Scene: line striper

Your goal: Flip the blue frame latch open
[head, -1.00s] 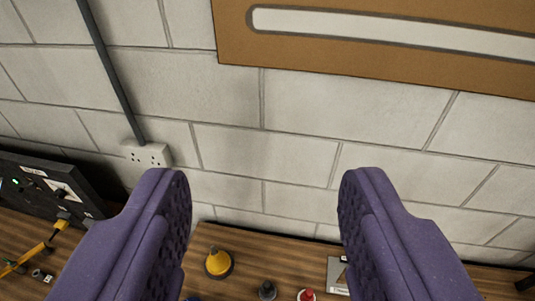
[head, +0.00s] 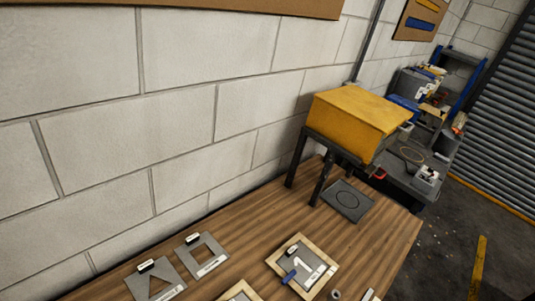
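A small blue latch (head: 289,277) sits at the lower left of a wooden frame (head: 276,258) on the bench, low in the head view. The frame holds a grey stencil plate (head: 312,267) with a white "1"-like shape. The latch looks as though it lies over the edge of the plate; it is too small to tell more about its position. My gripper does not show in the current view.
The wooden bench (head: 240,235) runs along a white block wall. Two grey stencil plates (head: 155,281) (head: 203,254) lie left of the frame. A second wooden frame (head: 240,291) is cut off below. A yellow box (head: 355,118) stands on a dark stand behind, over a dark plate (head: 346,200).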

